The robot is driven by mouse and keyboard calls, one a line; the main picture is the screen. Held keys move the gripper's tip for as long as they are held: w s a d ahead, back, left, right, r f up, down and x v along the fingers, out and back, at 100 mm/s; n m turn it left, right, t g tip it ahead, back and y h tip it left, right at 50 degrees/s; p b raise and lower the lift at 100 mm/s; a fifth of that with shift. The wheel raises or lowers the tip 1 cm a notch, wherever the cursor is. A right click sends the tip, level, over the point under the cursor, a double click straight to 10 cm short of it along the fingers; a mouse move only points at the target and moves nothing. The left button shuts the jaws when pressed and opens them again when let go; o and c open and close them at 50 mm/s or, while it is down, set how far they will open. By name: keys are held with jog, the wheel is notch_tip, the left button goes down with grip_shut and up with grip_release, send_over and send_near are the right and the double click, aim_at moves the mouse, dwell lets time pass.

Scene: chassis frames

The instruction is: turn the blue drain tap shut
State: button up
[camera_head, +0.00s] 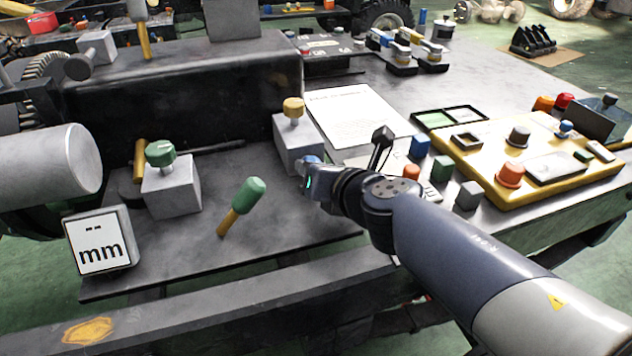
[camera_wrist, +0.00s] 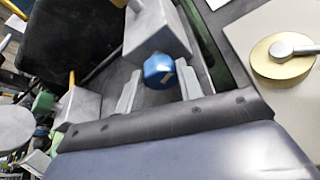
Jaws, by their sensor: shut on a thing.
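The blue drain tap (camera_wrist: 158,70) is a rounded blue knob with a pale mark, on the side of a grey block (camera_wrist: 156,30). My gripper (camera_wrist: 160,80) has one finger on each side of the tap and is shut on it. In the head view, my gripper (camera_head: 312,182) is at the front right of the grey block (camera_head: 291,148), which has a yellow knob (camera_head: 293,108) on top. A bit of blue shows there, but my gripper and wrist mostly hide the tap.
Small coloured cubes (camera_head: 441,169) and a yellow panel (camera_head: 535,145) lie to the right. A paper sheet (camera_head: 355,112) lies behind.

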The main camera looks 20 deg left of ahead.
jog(key=shift+d+f+m+g+y+b, duration=0.1)
jog(key=shift+f+m+g+y+b, duration=0.2)
jog(key=shift+m+y+b, duration=0.45)
jog(key=shift+r+m, duration=0.1)
jog(key=shift+m, duration=0.25)
jog(key=o, duration=0.7)
jog(key=shift+r, duration=0.1)
jog(key=p+v, duration=0.5)
jog(key=v, duration=0.4)
jog(key=shift+d+r, duration=0.25)
jog(key=shift+s+d, duration=0.45)
jog(key=shift+o, duration=0.4)
